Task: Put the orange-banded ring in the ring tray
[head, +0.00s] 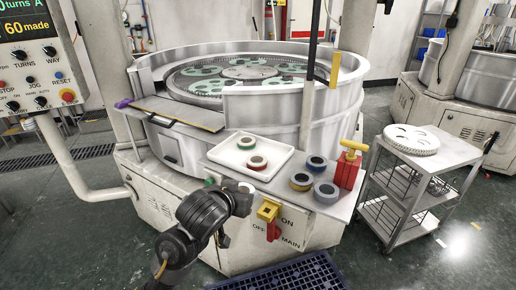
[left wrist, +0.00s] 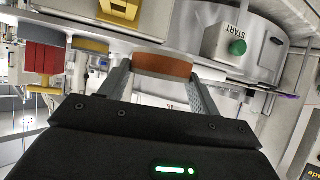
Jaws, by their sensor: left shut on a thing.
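My left gripper (head: 240,197) is in front of the shelf's front edge, below and outside the white tray. In the left wrist view my left gripper (left wrist: 163,78) is shut on the orange-banded ring (left wrist: 164,65), whose orange side shows between the fingertips. In the head view my gripper and wrist mostly hide the held ring. The white ring tray (head: 281,151) lies on the shelf and holds a green-banded ring (head: 246,143) and a red-banded ring (head: 257,162). My right gripper is not in view.
Several grey rings, one yellow-banded (head: 301,181), stand right of the tray. A red block with a yellow handle (head: 347,168) stands at the shelf's right. A yellow-and-red switch (head: 269,218) juts out below the shelf edge. The tray's right part is bare.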

